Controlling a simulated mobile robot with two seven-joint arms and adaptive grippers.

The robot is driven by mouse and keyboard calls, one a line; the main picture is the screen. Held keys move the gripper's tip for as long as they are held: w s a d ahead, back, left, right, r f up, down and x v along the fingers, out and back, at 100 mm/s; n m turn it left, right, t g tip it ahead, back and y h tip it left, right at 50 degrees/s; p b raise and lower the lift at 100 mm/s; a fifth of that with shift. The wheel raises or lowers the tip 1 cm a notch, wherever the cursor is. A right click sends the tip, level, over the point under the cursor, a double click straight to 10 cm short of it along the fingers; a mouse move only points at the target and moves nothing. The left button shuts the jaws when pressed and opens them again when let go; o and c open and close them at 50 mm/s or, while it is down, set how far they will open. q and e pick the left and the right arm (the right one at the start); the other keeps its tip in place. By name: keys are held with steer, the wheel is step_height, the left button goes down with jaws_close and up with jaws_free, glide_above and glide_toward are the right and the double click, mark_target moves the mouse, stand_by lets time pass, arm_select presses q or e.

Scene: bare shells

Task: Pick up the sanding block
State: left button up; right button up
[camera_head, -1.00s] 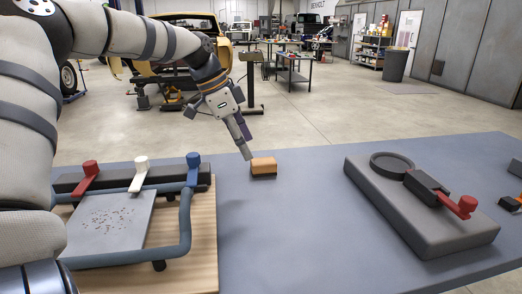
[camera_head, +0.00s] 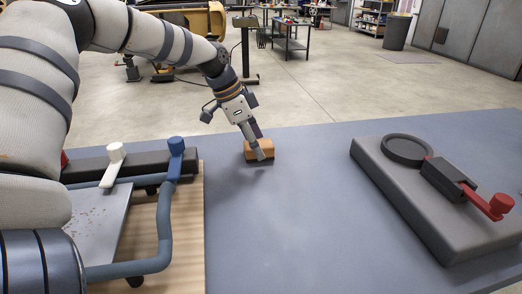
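The sanding block (camera_head: 267,146), an orange-brown block with a darker underside, sits on the blue-grey table near its far edge. My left gripper (camera_head: 259,154) reaches down to it from the upper left, and its fingers overlap the front of the block in the picture. Part of the block is hidden behind the fingers. I cannot tell whether the fingers are open or shut, or whether they touch the block. The block appears to rest on the table. My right gripper is not in view.
A clamping fixture with blue tubing (camera_head: 165,235) and white and blue knobs stands at left on a wooden board (camera_head: 190,262). A grey slab (camera_head: 420,212) with a ring and a red-handled part lies at right. The table's middle is clear.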

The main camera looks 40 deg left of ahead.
arm_select(q)
steer(key=shift+w+d+f, duration=0.1)
steer(key=shift+w+f, duration=0.15)
steer(key=shift+f, duration=0.4)
steer(key=shift+r, duration=0.15)
steer(key=shift+c, duration=1.1)
steer(key=c, duration=1)
steer(key=shift+c, duration=0.3)
